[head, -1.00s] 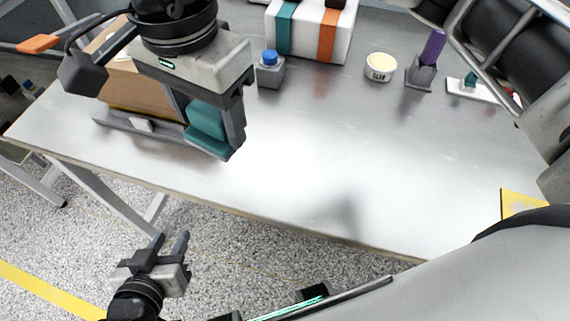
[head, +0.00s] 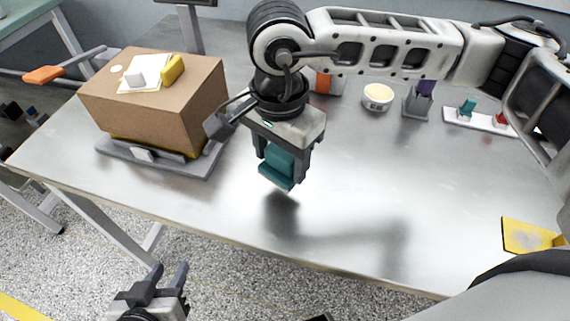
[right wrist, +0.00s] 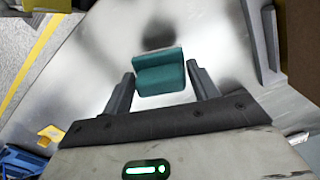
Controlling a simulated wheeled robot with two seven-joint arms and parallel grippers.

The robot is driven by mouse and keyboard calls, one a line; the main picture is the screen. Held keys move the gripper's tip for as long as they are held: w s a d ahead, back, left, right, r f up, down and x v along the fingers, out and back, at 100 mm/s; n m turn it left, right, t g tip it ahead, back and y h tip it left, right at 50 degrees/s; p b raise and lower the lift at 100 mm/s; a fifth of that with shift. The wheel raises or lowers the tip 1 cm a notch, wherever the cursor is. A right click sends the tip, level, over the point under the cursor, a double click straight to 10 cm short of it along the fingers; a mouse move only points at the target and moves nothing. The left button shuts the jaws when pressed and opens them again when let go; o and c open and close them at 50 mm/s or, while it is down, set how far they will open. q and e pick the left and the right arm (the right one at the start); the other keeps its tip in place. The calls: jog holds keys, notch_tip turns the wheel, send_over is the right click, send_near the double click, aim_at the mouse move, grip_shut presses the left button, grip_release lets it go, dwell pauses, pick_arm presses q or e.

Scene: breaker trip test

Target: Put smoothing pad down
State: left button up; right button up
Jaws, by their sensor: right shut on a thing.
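The teal smoothing pad (head: 279,167) is held by my right gripper (head: 284,165) above the bare metal table (head: 400,180), with a shadow on the table below it. In the right wrist view the pad (right wrist: 160,73) sits between the two fingers of the gripper (right wrist: 163,85). My left gripper (head: 168,282) is at the lower left, in front of the table's front edge over the floor. Its two fingers are apart with nothing between them.
A cardboard box (head: 150,105) stands on a grey base (head: 185,165) at the left, with a white sheet and a yellow block (head: 173,69) on top. A round tub (head: 377,97), a grey holder (head: 416,104) and a white strip (head: 480,120) stand at the back. The table's front middle is clear.

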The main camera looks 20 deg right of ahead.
aim_at(285, 170)
jog(key=shift+d+f, duration=0.3)
notch_tip(285, 170, down, 3)
jog(key=shift+w+d+f+p, duration=0.1)
jog(key=shift+w+d+p, duration=0.05)
jog(key=shift+p, duration=0.2)
jog(key=shift+f, duration=0.2)
jog(key=shift+f+b, duration=0.25)
jog(key=shift+b, duration=0.15)
jog(key=o, duration=0.9)
jog(key=shift+r, duration=0.15)
jog(key=shift+r, duration=0.1)
